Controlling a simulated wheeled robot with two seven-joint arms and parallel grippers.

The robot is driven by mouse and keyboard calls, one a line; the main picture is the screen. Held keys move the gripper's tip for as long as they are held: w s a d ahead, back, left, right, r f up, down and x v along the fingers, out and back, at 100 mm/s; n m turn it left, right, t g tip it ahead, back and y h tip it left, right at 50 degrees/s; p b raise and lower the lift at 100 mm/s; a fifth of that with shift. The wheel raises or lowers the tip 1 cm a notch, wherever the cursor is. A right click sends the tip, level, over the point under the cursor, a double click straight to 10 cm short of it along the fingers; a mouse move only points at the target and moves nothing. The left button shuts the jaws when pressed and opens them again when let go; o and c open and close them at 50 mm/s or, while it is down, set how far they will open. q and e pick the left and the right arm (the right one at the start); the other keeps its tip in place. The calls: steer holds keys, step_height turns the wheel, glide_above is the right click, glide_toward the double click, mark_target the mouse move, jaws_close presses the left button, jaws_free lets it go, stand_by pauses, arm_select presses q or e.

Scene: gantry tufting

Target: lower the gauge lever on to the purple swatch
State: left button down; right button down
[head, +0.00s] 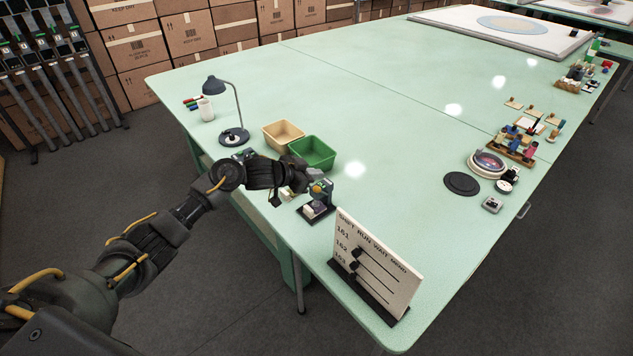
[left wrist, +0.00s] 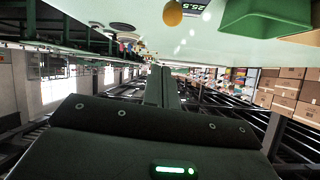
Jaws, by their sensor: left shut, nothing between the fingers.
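The thickness gauge (head: 319,207) stands on a dark base near the table's front left edge. Its lever ends in a yellow-orange ball knob (head: 316,189), which also shows in the left wrist view (left wrist: 172,12), near the top edge. A gauge display (left wrist: 203,4) is partly cut off beside it. I cannot make out a purple swatch; the area under the gauge is small and partly covered. My left gripper (head: 308,177) is shut and empty, close by the gauge's upper part. Whether it touches the lever I cannot tell. My right gripper is not in view.
A green bin (head: 312,153) and a tan bin (head: 283,134) stand just behind the gripper. A desk lamp (head: 233,134) is behind to the left. A white board with sliders (head: 378,262) stands at the front corner. The table's middle is clear.

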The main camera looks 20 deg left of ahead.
mark_target(317, 188)
arm_select(q)
steer(key=f+p, duration=0.1)
steer(key=f, duration=0.1)
steer(key=w+f+p, duration=0.1)
steer(key=f, duration=0.1)
steer(key=shift+f+p, duration=0.2)
steer(key=shift+p, duration=0.15)
steer(key=shift+d+f, duration=0.1)
steer(key=shift+f, duration=0.1)
